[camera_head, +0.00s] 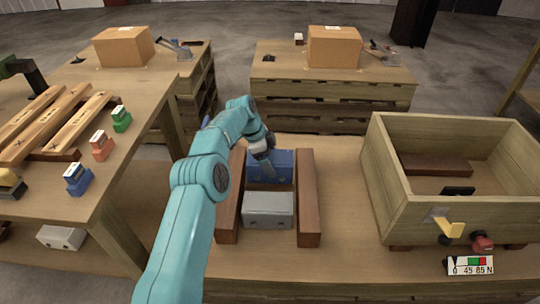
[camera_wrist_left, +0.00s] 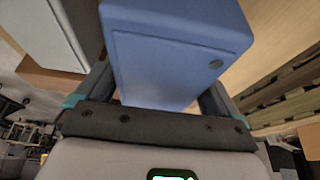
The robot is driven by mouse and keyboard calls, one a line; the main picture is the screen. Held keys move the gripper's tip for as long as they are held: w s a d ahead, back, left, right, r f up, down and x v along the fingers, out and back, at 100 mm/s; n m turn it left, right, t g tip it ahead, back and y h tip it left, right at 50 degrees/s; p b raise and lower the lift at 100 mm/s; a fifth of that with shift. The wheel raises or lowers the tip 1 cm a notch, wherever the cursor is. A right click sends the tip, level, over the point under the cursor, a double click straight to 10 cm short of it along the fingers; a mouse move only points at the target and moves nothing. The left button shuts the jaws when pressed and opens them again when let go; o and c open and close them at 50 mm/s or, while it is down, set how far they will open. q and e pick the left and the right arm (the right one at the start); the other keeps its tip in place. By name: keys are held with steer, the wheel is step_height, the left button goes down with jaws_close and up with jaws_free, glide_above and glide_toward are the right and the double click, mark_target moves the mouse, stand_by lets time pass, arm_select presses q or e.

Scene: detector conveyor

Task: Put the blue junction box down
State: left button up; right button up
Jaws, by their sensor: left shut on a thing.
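The blue junction box (camera_head: 284,164) is between two brown wooden rails, behind a grey box (camera_head: 268,209). My left gripper (camera_head: 266,163) is shut on the blue box, coming down over its left part. In the left wrist view the blue box (camera_wrist_left: 175,45) fills the space between the fingers of my left gripper (camera_wrist_left: 160,92). The grey box also shows there at the upper left (camera_wrist_left: 48,32). I cannot tell whether the blue box touches the table (camera_head: 340,190). My right gripper is not in view.
A left rail (camera_head: 230,200) and a right rail (camera_head: 307,205) flank the boxes closely. A wooden crate (camera_head: 400,205) stands at the right. A side table (camera_head: 150,100) at the left holds wooden beams and several small coloured blocks. Pallets with cartons stand behind.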

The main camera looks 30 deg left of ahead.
arm_select(q)
steer(key=shift+w+f+b, duration=0.1)
steer(key=shift+f+b, duration=0.2)
steer(key=shift+f, duration=1.95)
steer(key=shift+f, duration=0.1)
steer(key=o, duration=1.7)
steer(key=shift+f, duration=0.2)
steer(key=shift+c, duration=0.2)
steer(key=shift+r, duration=0.1)
steer(key=shift+r, duration=0.1)
steer(key=p+v, duration=0.2)
steer(key=v, duration=1)
steer(key=shift+d, duration=0.15)
